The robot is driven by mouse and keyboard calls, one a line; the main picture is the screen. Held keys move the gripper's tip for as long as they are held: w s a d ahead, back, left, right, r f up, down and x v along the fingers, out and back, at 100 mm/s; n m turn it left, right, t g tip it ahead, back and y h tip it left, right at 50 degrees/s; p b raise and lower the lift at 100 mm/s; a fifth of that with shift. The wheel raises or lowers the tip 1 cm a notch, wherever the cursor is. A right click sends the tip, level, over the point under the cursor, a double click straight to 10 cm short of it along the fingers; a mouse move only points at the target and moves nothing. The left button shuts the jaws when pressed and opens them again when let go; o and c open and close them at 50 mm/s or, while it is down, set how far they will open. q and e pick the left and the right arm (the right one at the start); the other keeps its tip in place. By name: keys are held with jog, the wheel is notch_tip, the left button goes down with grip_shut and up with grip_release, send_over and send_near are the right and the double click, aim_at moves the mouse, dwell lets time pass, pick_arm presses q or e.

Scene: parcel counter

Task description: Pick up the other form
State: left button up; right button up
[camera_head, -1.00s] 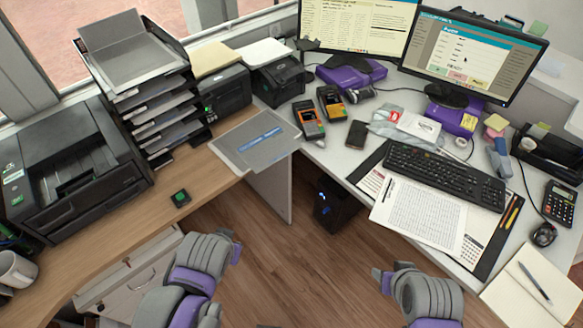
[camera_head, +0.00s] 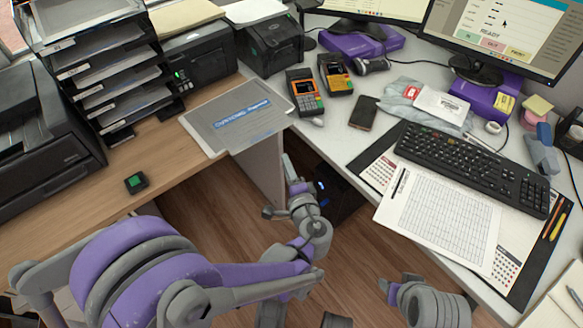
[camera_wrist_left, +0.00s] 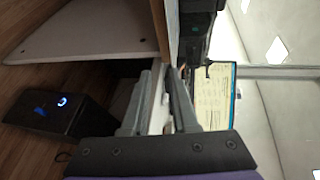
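A white form (camera_head: 444,219) printed with a dense grid lies on the dark desk mat of the right desk, partly over a calendar page. My left gripper (camera_head: 281,187) is in front of the corner between the two counters, below the grey mat's edge and apart from the form. In the left wrist view its two fingers (camera_wrist_left: 160,85) stand apart with nothing visible between them.
A grey mat (camera_head: 237,113) with a blue label lies at the left counter's end. A keyboard (camera_head: 470,170) lies above the form. Card terminals (camera_head: 304,92) and a phone (camera_head: 363,113) stand nearby. A black computer case (camera_head: 340,195) is under the desk.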

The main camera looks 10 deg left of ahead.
aim_at(263, 137)
pick_arm(q)
jog(key=shift+w+a, duration=1.8)
jog(key=shift+a, duration=0.3)
jog(key=shift+w+a, duration=1.8)
jog(key=shift+a, duration=0.3)
jog(key=shift+c, duration=0.3)
grip_shut()
